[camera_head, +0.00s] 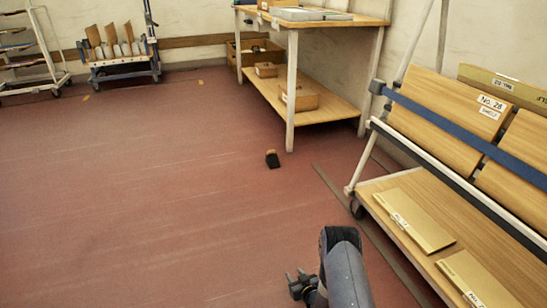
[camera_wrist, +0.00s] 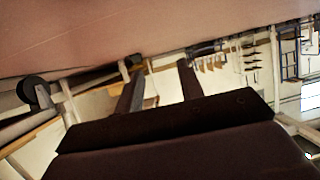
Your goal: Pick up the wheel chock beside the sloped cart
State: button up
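The wheel chock (camera_head: 272,159) is a small dark block with a tan-orange top. It lies on the red floor near the front leg of a wooden table, left of the sloped cart (camera_head: 448,217). My gripper (camera_head: 297,277) is low in the head view, well nearer than the chock and apart from it. In the wrist view my gripper (camera_wrist: 161,68) shows two dark fingers spread apart with nothing between them. The wrist picture looks upside down, with floor along the top. I cannot make out the chock there.
The wooden table (camera_head: 325,107) has a lower shelf with small boxes (camera_head: 300,98). The sloped cart holds wooden panels and has a caster (camera_head: 357,208) near the floor. A rack cart (camera_head: 119,59) stands at the back left. The floor (camera_head: 130,190) to the left is clear.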

aim_at(272, 159)
jog(key=i+j, duration=0.1)
jog(key=i, duration=1.15)
jog(key=i+j+z, duration=0.1)
jog(key=i, duration=0.55)
jog(key=i+j, duration=0.15)
jog(key=i, duration=0.45)
jog(key=i+j, duration=0.15)
jog(key=i, duration=0.5)
